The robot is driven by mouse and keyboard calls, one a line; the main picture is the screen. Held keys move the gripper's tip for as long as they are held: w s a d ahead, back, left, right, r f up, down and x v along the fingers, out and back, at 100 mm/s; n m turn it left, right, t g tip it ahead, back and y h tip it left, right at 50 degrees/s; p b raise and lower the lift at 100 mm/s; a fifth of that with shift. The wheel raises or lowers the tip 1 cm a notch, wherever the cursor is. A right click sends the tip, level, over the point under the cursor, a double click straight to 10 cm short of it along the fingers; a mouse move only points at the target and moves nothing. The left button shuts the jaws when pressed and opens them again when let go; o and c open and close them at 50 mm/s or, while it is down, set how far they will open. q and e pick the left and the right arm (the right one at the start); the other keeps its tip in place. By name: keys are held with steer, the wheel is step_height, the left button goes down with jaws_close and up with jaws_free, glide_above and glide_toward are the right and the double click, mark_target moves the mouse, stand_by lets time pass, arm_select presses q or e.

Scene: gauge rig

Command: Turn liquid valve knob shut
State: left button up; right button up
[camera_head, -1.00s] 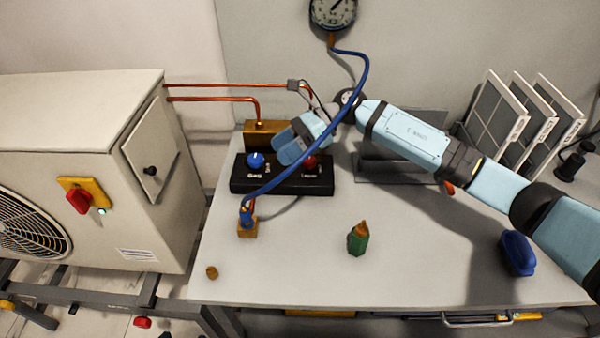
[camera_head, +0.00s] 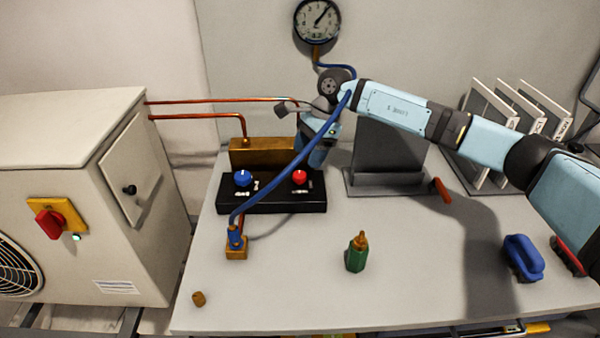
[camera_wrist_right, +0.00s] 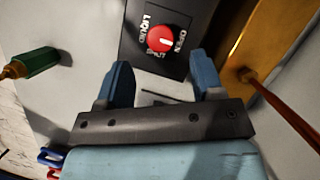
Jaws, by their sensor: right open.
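The red liquid valve knob (camera_head: 300,177) sits on the right of the black valve block (camera_head: 272,205). In the right wrist view the red knob (camera_wrist_right: 162,40) shows a white pointer mark, with the words LIQUID and OPEN beside it. My right gripper (camera_head: 317,155) is behind and above the knob, partly crossed by the blue hose. In the wrist view its two blue fingers (camera_wrist_right: 159,75) are apart with nothing between them, and the knob lies beyond their tips. I cannot tell the pointer's exact setting. My left gripper is not in view.
A blue knob (camera_head: 243,178) is on the block's left. A blue hose (camera_head: 290,165) runs from a brass fitting (camera_head: 236,246) up to the round gauge (camera_head: 317,20). A green bottle (camera_head: 356,254) stands in front on the table. Copper pipes (camera_head: 200,116) run behind the block.

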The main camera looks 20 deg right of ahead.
mark_target(299, 174)
steer(key=x, duration=0.6)
steer(key=c, duration=0.9)
